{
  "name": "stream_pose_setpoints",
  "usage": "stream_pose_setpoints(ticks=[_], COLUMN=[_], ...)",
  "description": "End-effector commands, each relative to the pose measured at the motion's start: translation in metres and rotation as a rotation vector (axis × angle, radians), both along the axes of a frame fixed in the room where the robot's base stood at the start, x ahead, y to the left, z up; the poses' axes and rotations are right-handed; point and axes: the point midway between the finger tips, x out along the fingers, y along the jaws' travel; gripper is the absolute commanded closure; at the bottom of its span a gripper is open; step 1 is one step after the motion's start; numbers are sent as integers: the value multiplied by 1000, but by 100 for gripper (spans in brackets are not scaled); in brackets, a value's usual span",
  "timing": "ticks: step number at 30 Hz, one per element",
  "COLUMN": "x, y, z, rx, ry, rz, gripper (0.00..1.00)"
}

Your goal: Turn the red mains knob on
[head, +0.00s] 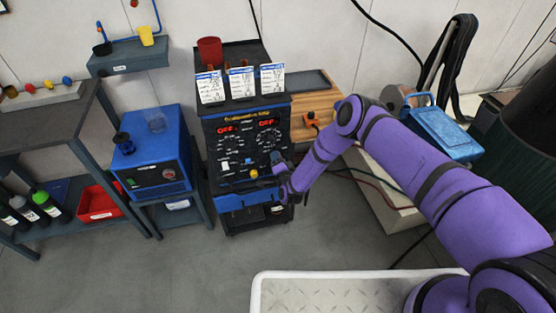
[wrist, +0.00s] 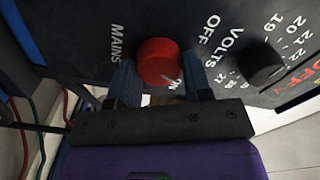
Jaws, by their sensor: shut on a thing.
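The red mains knob (wrist: 160,62) sits on the dark panel of the welding machine (head: 232,190), beside the word MAINS in the wrist view. A pale mark on its lower right points toward partly hidden white lettering that seems to read ON. OFF is printed to the upper right of the knob. My gripper (wrist: 160,88) is shut on the knob, one finger on each side. In the head view my gripper (head: 280,170) is at the panel's right side, and the red knob cannot be made out there.
A black knob (wrist: 262,62) with VOLTS numbers is right of the red one. Cards (head: 242,82) and a red cup (head: 210,52) stand on the machine. A blue unit (head: 153,150) stands to its left. A pale tray (head: 330,290) is in front; grey floor lies between.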

Motion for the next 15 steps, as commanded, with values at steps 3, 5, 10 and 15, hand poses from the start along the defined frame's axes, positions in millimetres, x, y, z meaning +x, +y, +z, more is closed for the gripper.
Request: stream_pose_setpoints(ticks=[3, 5, 10, 15], x=[1, 1, 1, 1], y=[-2, -2, -2, -2], z=[-1, -1, -2, -2], rx=[104, 154, 278, 370], ry=[30, 44, 81, 106], rz=[-4, -2, -3, -3], gripper=[78, 78, 78, 78])
